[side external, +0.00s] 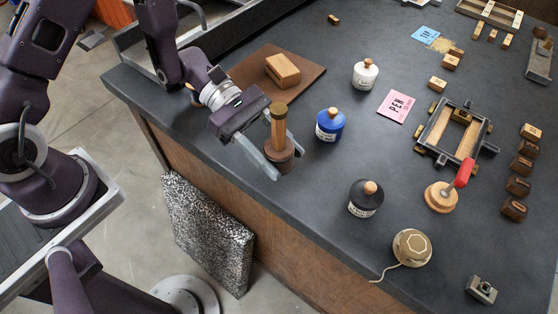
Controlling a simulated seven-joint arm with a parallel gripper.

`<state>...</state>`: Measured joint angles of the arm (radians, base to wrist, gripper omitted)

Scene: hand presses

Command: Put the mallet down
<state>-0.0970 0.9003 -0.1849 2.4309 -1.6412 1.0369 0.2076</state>
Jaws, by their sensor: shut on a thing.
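The fingers hide part of the mallet. Its wide end is over the dark worktop (225,165), near the front left edge; I cannot tell whether it touches the surface.
A brown mat (246,74) with a wooden block (283,69) lies behind my gripper. A blue bottle (330,125) stands close to the mallet's right, with white (365,73) and black (366,198) bottles farther off. A frame (434,133) and a red-handled tool (463,174) are farther right.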

